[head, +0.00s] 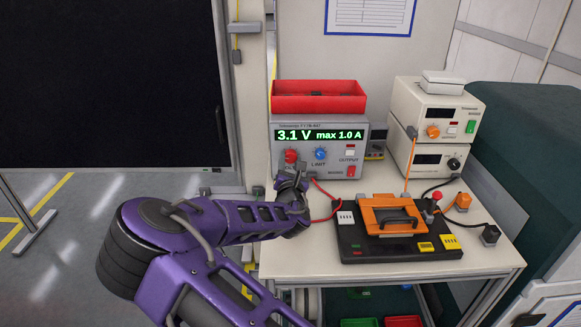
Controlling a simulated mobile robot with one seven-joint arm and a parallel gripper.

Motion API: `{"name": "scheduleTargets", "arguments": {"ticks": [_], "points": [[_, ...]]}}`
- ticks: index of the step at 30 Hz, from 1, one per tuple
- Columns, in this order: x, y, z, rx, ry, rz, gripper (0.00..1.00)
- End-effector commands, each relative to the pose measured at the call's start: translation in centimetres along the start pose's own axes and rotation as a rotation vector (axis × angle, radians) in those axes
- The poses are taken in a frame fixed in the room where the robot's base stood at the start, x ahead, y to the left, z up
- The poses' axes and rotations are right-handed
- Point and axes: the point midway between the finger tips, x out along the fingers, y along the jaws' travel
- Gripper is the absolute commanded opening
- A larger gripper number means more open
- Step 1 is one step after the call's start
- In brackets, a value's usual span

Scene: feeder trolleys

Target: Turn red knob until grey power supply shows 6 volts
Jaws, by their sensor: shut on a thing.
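The grey power supply (318,168) stands on the table, and its green display (318,135) reads 3.1 V, max 1.0 A. The red knob (290,155) is at the lower left of its front, left of a blue knob (320,153). My gripper (291,174) is at the front of the supply, at the red knob. It is shut on the red knob, though the arm's end hides much of the fingers and the contact. My purple arm reaches in from the lower left.
A red bin (318,97) sits on top of the supply. Two cream instruments (437,120) are stacked to the right. A black case with an orange plate (365,218) lies in front, with red and orange cables around it. Open floor lies to the left.

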Motion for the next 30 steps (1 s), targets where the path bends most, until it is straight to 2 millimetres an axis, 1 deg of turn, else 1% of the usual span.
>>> {"name": "scheduleTargets", "arguments": {"ticks": [1, 18, 24, 30], "points": [[0.00, -0.10, -0.23, 0.045, -0.001, 0.000, 0.00], [0.00, -0.07, -0.15, 0.578, -0.001, 0.000, 0.00], [-0.01, -0.01, -0.11, 0.729, 0.000, 0.000, 0.00], [0.00, -0.02, -0.03, 0.833, -0.001, 0.000, 0.00]]}}
